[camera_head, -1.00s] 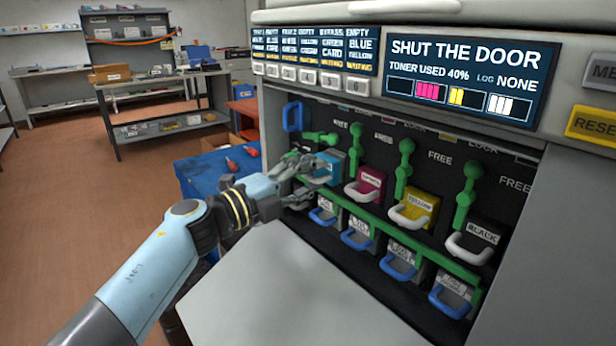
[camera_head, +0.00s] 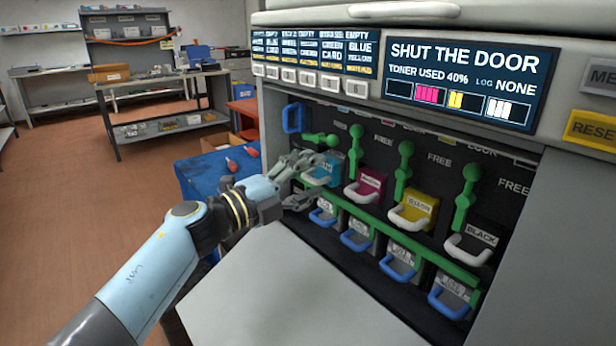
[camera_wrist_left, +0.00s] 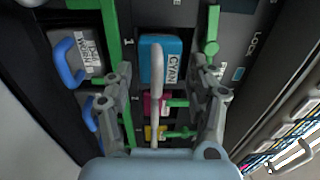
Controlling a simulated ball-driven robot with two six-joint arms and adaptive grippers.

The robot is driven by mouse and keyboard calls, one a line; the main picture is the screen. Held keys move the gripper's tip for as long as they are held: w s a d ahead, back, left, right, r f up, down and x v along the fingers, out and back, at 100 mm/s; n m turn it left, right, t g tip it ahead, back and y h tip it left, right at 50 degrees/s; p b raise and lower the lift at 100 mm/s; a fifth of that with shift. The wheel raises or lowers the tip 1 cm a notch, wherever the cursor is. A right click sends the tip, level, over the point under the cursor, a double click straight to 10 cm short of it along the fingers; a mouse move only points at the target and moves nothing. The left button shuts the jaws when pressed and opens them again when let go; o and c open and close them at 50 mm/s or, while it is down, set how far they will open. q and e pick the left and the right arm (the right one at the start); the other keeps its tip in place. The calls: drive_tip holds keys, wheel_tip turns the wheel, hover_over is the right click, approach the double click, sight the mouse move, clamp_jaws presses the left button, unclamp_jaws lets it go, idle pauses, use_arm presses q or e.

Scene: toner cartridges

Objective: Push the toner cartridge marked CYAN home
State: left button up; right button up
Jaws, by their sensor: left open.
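The cyan toner cartridge (camera_head: 323,172) sits in the leftmost slot of the printer bay, with its front end and pale handle showing. In the left wrist view the cartridge (camera_wrist_left: 166,52), labelled CYAN, lies ahead between my open fingers. My left gripper (camera_head: 306,178) is open at the front of this cartridge and partly covers it; the wrist view shows its two fingers (camera_wrist_left: 163,95) on either side of the handle. Whether they touch it I cannot tell. A green lever (camera_head: 320,139) above the cyan slot lies sideways. My right gripper is not in view.
Magenta (camera_head: 366,185), yellow (camera_head: 414,209) and black (camera_head: 472,241) cartridges sit to the right, below upright green levers. A green rail (camera_head: 395,240) runs beneath them, above blue-handled boxes (camera_head: 356,238). The open door panel (camera_head: 285,295) lies in front. The display (camera_head: 460,80) reads SHUT THE DOOR.

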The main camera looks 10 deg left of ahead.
use_arm(q)
drive_tip(key=shift+p+v, duration=0.45)
drive_tip(key=shift+v, duration=0.85)
drive_tip(key=shift+p+v, duration=0.5)
drive_tip(key=shift+v, duration=1.7)
drive_tip(key=shift+c, duration=0.4)
